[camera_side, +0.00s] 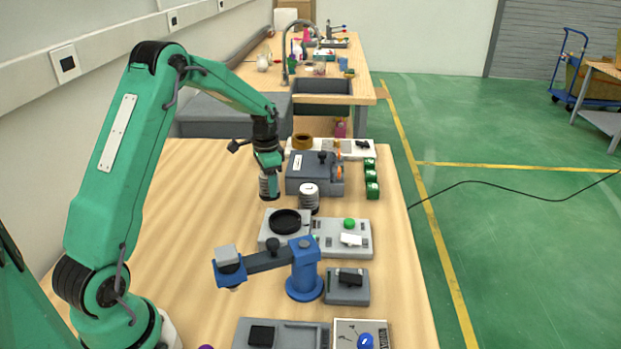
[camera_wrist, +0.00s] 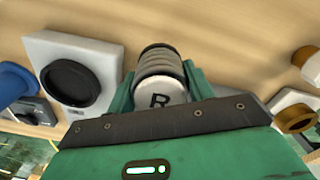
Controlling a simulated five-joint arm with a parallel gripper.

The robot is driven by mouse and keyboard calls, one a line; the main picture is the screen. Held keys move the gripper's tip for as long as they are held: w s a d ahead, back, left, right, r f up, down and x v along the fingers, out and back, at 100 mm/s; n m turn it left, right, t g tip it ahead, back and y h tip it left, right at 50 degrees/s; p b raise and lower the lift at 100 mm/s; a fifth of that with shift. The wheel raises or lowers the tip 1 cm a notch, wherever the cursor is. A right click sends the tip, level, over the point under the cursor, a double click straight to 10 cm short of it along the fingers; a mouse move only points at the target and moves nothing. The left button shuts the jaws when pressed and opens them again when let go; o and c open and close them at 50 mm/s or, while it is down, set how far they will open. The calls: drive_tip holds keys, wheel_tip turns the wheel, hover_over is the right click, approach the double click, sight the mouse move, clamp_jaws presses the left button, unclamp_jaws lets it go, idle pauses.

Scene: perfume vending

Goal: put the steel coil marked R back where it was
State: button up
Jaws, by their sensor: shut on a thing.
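The steel coil marked R (camera_wrist: 162,92) is in the wrist view, a ribbed grey cylinder with a pale end bearing a dark R. My gripper (camera_wrist: 160,78) has its green fingers on both sides of it and is shut on it. In the side view my gripper (camera_side: 269,176) points down with the coil (camera_side: 269,188) between its fingers, left of the grey box. The coil seems to be above the table, though the gap is hard to judge. A second coil (camera_side: 309,196), with a white top and a small dark mark, stands in front of the grey box.
A grey box (camera_side: 308,182) with a black knob stands right of my gripper, with green blocks (camera_side: 371,180) beyond. A plate with a black round dish (camera_side: 285,222) lies in front. A blue arm-like device (camera_side: 303,275) stands nearer. The table left of my gripper is clear.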

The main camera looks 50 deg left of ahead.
drive_tip(key=shift+f, duration=2)
drive_tip(key=shift+f, duration=0.1)
drive_tip(key=o, duration=1.1)
wheel_tip(320, 180, up, 12)
drive_tip(key=shift+r, duration=0.1)
